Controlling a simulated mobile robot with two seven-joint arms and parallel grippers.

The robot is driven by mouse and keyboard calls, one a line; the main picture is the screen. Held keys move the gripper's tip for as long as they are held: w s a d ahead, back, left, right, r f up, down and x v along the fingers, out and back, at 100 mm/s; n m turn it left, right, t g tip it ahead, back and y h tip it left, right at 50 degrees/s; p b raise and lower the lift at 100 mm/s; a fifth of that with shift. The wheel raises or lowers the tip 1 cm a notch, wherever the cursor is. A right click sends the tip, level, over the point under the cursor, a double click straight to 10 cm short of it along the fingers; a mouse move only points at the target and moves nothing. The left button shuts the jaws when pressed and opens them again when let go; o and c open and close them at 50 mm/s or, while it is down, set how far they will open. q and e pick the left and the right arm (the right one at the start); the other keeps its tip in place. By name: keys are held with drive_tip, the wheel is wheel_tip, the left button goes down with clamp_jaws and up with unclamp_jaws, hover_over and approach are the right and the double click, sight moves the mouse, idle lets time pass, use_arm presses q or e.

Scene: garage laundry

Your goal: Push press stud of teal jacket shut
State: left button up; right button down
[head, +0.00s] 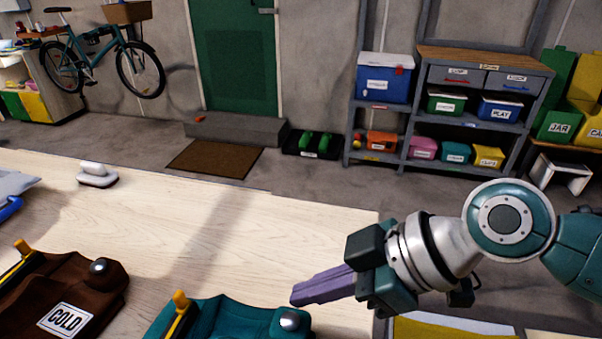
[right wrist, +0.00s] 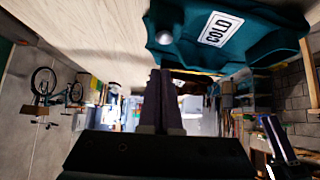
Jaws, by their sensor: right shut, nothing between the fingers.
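The teal jacket (head: 225,318) lies on the pale wooden table at the bottom of the head view, partly cut off by the frame. Its silver press stud (head: 290,321) sits at its right end and a yellow tab (head: 180,302) at its left. In the right wrist view the teal jacket (right wrist: 265,40) shows a COLD label, with the stud (right wrist: 164,9) at its left end. My right gripper (head: 293,296) is shut and empty, its purple fingers just above and beside the stud, apart from it. It also shows in the right wrist view (right wrist: 160,75).
A brown jacket (head: 75,285) with a COLD label and its own stud lies left on the table (head: 230,225). A white-handled iron-like object (head: 97,175) stands at the back left. The table middle is clear. Shelves with bins (head: 455,110) stand beyond, across the floor.

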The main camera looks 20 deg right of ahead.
drive_tip(key=v, duration=0.8)
drive_tip(key=shift+r, duration=0.2)
drive_tip(key=shift+d, duration=0.1)
drive_tip(key=s+a+f+m+g+h, duration=0.1)
drive_tip(key=s+a+f+m+h, duration=0.15)
drive_tip(key=s, duration=0.35)
drive_tip(key=s+d+r+m+h+p, duration=0.3)
drive_tip(key=s+d+r+m+h, duration=0.15)
drive_tip(key=s+m, duration=0.25)
wheel_tip(320, 180, up, 36)
drive_tip(key=p, duration=3.6)
drive_tip(key=shift+w+d+g+p, duration=0.3)
drive_tip(key=shift+w+d, duration=0.05)
drive_tip(key=shift+w, duration=0.05)
